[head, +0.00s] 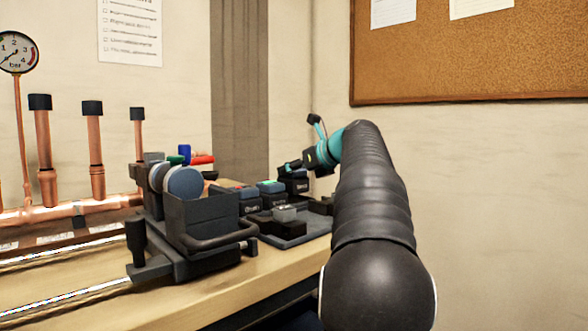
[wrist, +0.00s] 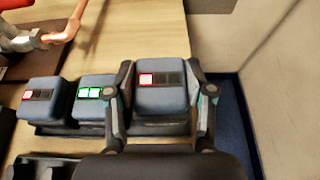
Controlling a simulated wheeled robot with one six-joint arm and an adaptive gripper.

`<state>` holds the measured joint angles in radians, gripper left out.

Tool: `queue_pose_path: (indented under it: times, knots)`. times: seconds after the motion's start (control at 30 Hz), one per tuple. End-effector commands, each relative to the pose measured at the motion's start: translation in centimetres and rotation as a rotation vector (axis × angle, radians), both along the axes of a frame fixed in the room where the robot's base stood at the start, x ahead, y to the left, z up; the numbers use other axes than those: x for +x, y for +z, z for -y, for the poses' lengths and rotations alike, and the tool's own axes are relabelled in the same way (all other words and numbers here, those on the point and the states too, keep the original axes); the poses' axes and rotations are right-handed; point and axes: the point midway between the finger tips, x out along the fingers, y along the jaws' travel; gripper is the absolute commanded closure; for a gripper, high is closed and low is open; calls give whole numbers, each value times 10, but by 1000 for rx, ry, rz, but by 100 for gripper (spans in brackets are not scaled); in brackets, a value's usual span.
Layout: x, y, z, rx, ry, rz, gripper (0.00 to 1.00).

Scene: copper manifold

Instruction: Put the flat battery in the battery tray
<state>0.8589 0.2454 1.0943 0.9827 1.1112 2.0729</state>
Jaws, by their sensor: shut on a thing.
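My gripper (wrist: 160,78) is shut on the right-hand blue-grey battery (wrist: 160,98), one finger on each side. This battery shows one red light and dark cells on top. It sits at or just above the right end of a dark base (wrist: 75,130); I cannot tell if they touch. In the head view my gripper (head: 303,165) is over the far end of the battery row. A dark flat tray (head: 290,240), likely the battery tray, lies in front of the row with a small grey block on it.
Beside the held battery stand a battery with green lights (wrist: 93,95) and one with a red light (wrist: 42,97). A dark grey box with a handle (head: 205,215) stands left of the tray. Copper pipes (head: 95,165) rise at the left. The wall is close on the right.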

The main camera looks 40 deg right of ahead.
Motion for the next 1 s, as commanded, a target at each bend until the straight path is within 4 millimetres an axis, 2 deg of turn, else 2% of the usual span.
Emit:
queue_pose_path:
  times: [1.0]
  knots:
    - [0, -21, 0, -1, -1, 1, 100]
